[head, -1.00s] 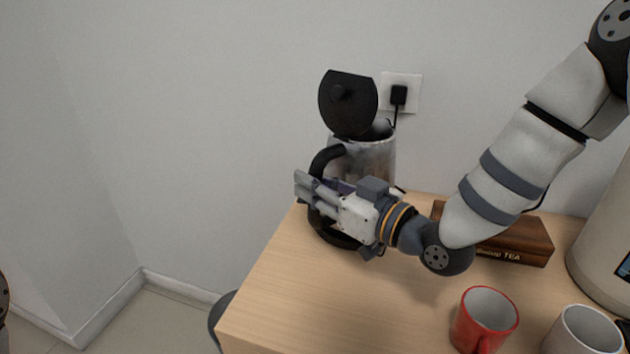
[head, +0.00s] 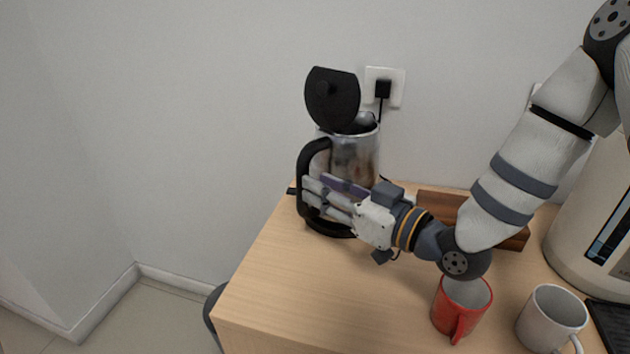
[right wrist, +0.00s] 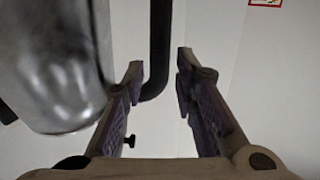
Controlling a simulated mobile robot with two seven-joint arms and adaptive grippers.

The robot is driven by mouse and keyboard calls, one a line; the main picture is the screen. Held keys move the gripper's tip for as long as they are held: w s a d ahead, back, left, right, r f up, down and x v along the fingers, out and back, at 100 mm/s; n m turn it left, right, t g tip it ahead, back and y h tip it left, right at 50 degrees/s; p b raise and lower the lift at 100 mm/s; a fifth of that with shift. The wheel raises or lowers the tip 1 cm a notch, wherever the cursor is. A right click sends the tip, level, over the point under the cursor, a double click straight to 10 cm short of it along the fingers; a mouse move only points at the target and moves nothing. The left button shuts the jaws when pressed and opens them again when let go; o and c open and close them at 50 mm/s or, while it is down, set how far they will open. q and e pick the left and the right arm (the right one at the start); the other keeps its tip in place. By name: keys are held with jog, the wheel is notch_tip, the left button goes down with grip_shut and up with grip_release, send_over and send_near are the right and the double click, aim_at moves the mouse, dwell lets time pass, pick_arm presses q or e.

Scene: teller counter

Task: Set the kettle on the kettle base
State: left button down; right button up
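The kettle (head: 352,157) has a shiny metal body, a raised black lid (head: 332,97) and a black handle (head: 302,180) on its left. It stands upright over the black round kettle base (head: 330,228) on the table's back left corner. My gripper partly hides where they meet, so the exact seating is unclear. My right gripper (head: 312,194) is in front of the kettle, its fingertips near the handle. In the right wrist view, the fingers (right wrist: 160,70) are apart, with the handle (right wrist: 160,45) in line with the gap and the kettle body (right wrist: 55,70) at left. My left gripper is not in view.
A red mug (head: 460,306) and a white mug (head: 551,318) stand at the front right. A wooden tea box (head: 515,240) is behind my right arm. A large pale appliance (head: 590,220) stands at right. The front left tabletop (head: 285,290) is clear.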

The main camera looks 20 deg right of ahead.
jog(key=v, duration=0.5)
jog(key=shift+s+d, duration=0.15)
jog(key=shift+s, duration=0.2)
dwell(0.3)
